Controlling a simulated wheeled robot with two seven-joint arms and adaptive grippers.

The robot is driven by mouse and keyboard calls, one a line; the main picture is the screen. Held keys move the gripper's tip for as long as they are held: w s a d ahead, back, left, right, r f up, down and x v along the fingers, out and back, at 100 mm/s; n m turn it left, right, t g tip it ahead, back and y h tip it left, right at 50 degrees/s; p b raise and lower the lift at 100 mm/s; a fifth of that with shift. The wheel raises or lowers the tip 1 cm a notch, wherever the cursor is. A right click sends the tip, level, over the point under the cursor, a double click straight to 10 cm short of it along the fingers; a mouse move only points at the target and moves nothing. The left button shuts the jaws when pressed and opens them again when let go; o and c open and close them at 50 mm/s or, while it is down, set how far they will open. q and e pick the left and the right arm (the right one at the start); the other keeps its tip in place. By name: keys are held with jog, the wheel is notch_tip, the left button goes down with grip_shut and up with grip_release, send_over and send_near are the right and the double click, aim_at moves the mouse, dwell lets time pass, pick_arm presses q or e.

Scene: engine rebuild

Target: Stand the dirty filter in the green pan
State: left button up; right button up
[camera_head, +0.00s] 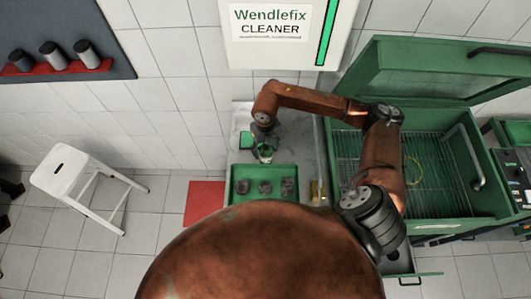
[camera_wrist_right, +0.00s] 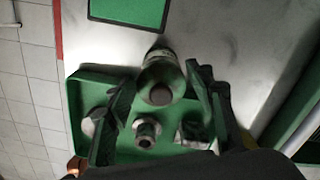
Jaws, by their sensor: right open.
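A cylindrical filter (camera_wrist_right: 160,70), green and pale with a dark round end, is between the spread fingers of my right gripper (camera_wrist_right: 160,82). The fingers stand apart on either side of it; contact cannot be told. In the head view the right gripper (camera_head: 264,138) is just above the filter (camera_head: 265,153), at the back edge of a green tray (camera_head: 233,184) holding several grey metal parts. A flat green square with a dark rim (camera_wrist_right: 125,12) lies beyond the filter, and in the head view (camera_head: 246,140) it is left of the gripper. Which green item is the pan is unclear. My left gripper is out of view.
A pale worktop (camera_head: 305,160) surrounds the tray. An open green washer cabinet (camera_head: 460,190) with a wire rack stands to the right, its lid raised. A cleaner sign (camera_head: 270,35) hangs behind. A white stool (camera_head: 75,172) stands on the floor at left.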

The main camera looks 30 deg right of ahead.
notch_tip(320, 180, down, 5)
jog(key=shift+s+f+p, duration=0.1)
jog(key=shift+s+p, duration=0.05)
jog(key=shift+p, duration=0.4)
jog(key=shift+c, duration=0.6)
jog(key=c, duration=1)
jog(key=shift+c, duration=0.2)
